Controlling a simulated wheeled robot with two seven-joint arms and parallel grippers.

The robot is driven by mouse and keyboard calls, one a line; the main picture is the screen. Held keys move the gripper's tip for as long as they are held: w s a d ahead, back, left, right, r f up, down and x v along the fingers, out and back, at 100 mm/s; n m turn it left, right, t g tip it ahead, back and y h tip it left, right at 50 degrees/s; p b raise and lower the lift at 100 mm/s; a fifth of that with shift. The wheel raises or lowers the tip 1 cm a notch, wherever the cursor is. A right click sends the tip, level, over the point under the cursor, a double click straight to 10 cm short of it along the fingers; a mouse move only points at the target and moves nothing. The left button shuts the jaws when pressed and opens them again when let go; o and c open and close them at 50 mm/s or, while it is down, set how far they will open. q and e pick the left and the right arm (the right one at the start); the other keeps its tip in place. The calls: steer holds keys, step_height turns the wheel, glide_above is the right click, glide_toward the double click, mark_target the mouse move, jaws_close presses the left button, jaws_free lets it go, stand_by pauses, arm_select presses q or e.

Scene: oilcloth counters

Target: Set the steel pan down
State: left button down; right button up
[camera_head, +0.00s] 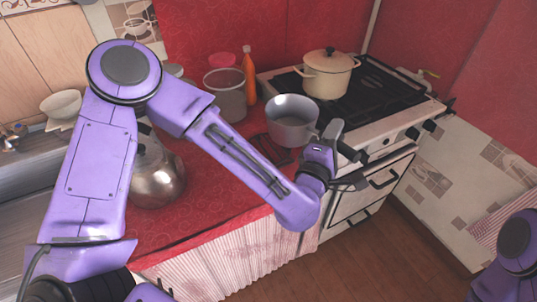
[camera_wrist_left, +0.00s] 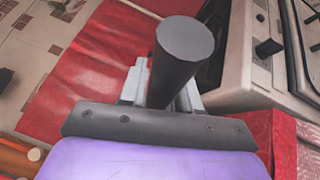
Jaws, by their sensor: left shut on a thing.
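The steel pan (camera_head: 291,122) is a grey, open, upright pan at the stove's left front edge, over the red counter. I cannot tell whether its base touches anything. My left gripper (camera_head: 328,138) is to its right, shut on its handle. In the left wrist view the dark round handle (camera_wrist_left: 182,48) stands between the fingers of my left gripper (camera_wrist_left: 163,84), its end facing the camera. The pan's bowl does not show clearly there. Of my right arm only a purple part shows at the lower right of the head view; its gripper is out of view.
A cream lidded pot (camera_head: 327,78) stands on the stove (camera_head: 385,95). Left of the pan are a grey pot (camera_head: 226,98), an orange bottle (camera_head: 249,77) and a dark flat rack (camera_head: 270,149). A steel kettle (camera_head: 160,182) stands behind my left arm. The red counter's front (camera_head: 225,190) is mostly clear.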

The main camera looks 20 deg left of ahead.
arm_select(q)
steer(key=d+r+b, duration=0.1)
steer(key=d, duration=0.4)
steer(key=p, duration=0.3)
glide_above(303, 140)
steer(key=s+d, duration=0.1)
steer(key=d, duration=0.4)
steer(key=f, duration=0.2)
steer(key=shift+s+a+f+h, duration=0.1)
steer(key=shift+a+f+h, duration=0.15)
steer(key=shift+f+h, duration=0.15)
steer(key=a+f, duration=0.2)
steer(key=w+a+f, duration=0.1)
steer(key=a+f, duration=0.1)
steer(key=f, duration=0.1)
steer(key=shift+w+a+f, duration=0.15)
steer(key=shift+w+a, duration=0.05)
steer(key=shift+w+a+f, duration=0.1)
steer(key=shift+a+f, duration=0.15)
steer(key=f, duration=0.4)
steer(key=shift+a, duration=0.3)
arm_select(e)
steer(key=shift+w+r, duration=0.15)
steer(key=shift+r, duration=0.6)
